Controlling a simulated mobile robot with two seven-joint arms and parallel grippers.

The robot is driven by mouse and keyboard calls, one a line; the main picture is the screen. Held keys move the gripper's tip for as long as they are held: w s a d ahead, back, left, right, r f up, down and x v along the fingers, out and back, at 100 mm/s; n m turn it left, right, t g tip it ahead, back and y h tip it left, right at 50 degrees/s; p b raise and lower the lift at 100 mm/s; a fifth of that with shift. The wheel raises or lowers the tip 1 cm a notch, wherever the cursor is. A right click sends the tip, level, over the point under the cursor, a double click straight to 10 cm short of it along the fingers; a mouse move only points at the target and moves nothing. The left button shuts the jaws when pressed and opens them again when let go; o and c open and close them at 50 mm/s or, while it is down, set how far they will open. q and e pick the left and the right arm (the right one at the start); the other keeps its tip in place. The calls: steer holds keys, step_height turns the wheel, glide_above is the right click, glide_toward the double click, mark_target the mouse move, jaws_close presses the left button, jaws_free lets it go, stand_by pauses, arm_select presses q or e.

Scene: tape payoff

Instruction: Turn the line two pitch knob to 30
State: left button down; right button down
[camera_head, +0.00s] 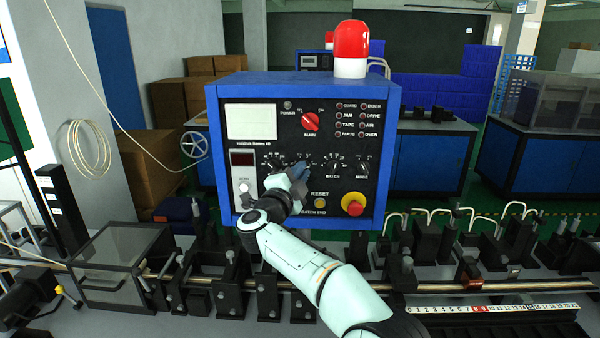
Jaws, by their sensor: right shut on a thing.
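A blue control box (392,140) with a black front panel faces me, with a row of small knobs across its middle. My right gripper (299,172) reaches up to this row and is shut on a knob, second from the left. The gripper hides that knob, its pointer and most of its scale, so I cannot read its setting or its label. A neighbouring knob (270,165) shows just left of the gripper. The batch knob (333,166) and the mode knob (363,169) are to the right. My left gripper is not in view.
A red main switch (310,122) sits above the knobs. A red emergency button (354,204) and a yellow reset button (320,202) are below right of the gripper. A red lamp (351,42) tops the box. Black fixtures and a ruler (490,309) lie along the bench in front.

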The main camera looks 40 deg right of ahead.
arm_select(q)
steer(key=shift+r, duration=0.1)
arm_select(e)
steer(key=shift+s+d+r+m, duration=0.1)
steer(key=shift+r+m, duration=0.25)
steer(key=shift+m, duration=0.05)
steer(key=c, duration=1)
jaws_free()
steer(key=shift+c, duration=0.2)
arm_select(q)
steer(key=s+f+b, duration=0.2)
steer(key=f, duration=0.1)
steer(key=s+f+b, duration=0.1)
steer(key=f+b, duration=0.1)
arm_select(e)
steer(key=v, duration=1.3)
steer(key=shift+f, duration=0.15)
